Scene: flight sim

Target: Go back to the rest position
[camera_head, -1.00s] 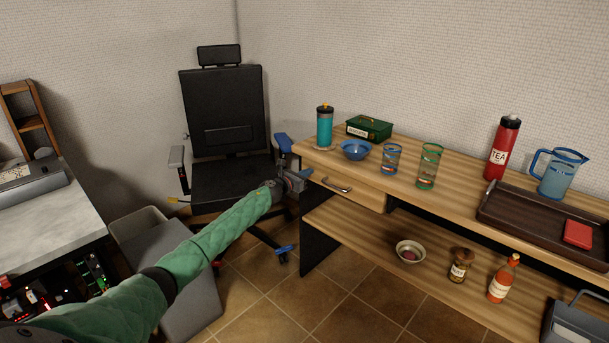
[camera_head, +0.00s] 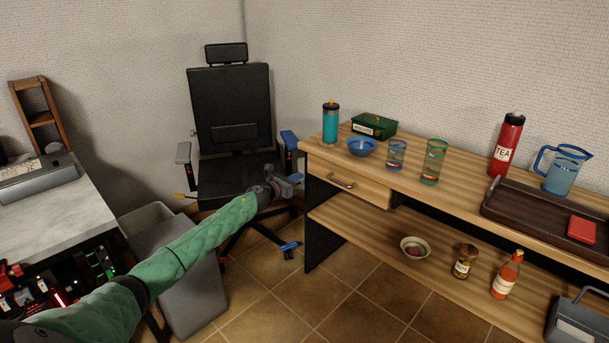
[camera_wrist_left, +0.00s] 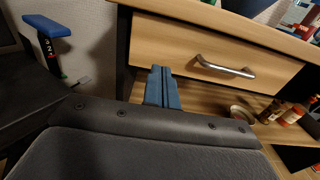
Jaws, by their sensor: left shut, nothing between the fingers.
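My left gripper (camera_head: 294,180) is at the end of the green-sleeved arm that comes in from the lower left. It is in front of the black office chair, a little left of the wooden desk's drawer (camera_head: 345,185). In the left wrist view its blue fingers (camera_wrist_left: 161,88) are together with nothing between them. The metal drawer handle (camera_wrist_left: 224,68) is to their right and apart from them. The drawer looks closed. My right gripper is not in view.
The desk (camera_head: 460,180) carries a teal tumbler (camera_head: 330,124), blue bowl (camera_head: 361,147), glasses, red tea bottle, pitcher and dark tray (camera_head: 530,222). Its lower shelf holds a bowl and bottles. The chair (camera_head: 231,110) and a grey bin (camera_head: 190,290) crowd the left. Floor tiles are open in front.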

